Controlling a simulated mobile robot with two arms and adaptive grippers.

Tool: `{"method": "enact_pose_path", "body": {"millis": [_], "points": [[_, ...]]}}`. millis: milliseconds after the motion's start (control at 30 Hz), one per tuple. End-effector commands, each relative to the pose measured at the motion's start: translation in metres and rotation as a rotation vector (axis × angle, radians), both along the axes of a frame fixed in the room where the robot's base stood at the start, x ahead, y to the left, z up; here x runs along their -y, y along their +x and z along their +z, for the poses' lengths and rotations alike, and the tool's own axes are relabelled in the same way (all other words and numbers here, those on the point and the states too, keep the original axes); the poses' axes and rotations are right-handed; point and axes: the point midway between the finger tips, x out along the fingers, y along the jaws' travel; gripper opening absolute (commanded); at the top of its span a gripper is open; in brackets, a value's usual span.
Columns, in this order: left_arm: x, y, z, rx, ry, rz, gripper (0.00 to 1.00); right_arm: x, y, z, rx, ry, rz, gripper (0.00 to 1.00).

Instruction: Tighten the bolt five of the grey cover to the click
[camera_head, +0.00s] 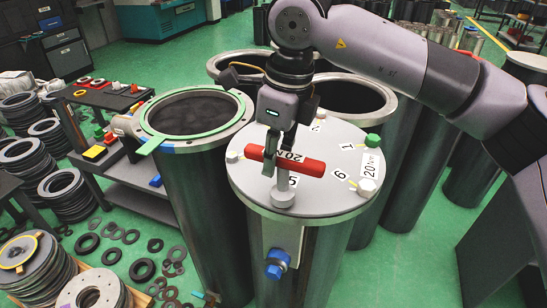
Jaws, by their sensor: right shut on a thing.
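The grey cover (320,205) is a round plate lying on top of a metal cylinder in the middle of the view. Numbers 1, 2, 5 and 6 are readable on it. My right gripper (271,165) is above the cover, shut on a red-handled T-shaped tool (312,168) marked 20 N. The tool's grey stem runs down to a round socket (283,197) at the near edge, beside the number 5. The socket hides bolt five. A white bolt cap (366,187) sits near number 6 and a green one (372,140) near number 1. My left gripper is not in view.
An open cylinder with a green ring (162,138) stands just left of the cover. More open cylinders (352,97) stand behind. A blue bolt fitting (276,264) juts from the front. A bench (120,168) with small parts stands left; loose rings (142,268) lie on the floor.

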Motion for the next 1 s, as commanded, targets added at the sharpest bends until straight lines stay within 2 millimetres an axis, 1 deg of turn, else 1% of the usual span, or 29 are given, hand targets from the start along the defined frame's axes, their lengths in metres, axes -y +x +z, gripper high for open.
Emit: {"method": "enact_pose_path", "body": {"millis": [33, 100, 800, 1000], "points": [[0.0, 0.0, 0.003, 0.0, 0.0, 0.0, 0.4, 0.0, 0.0, 0.006, 0.002, 0.002, 0.0, 0.0], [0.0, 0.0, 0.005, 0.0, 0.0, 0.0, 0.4, 0.0, 0.0, 0.009, 0.003, 0.002, 0.0, 0.0], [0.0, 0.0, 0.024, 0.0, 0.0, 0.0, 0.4, -0.001, 0.001, 0.046, 0.006, 0.004, -0.001, 0.0], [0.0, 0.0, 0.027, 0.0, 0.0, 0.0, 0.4, 0.0, 0.001, 0.051, 0.005, 0.003, -0.001, 0.0]]}}
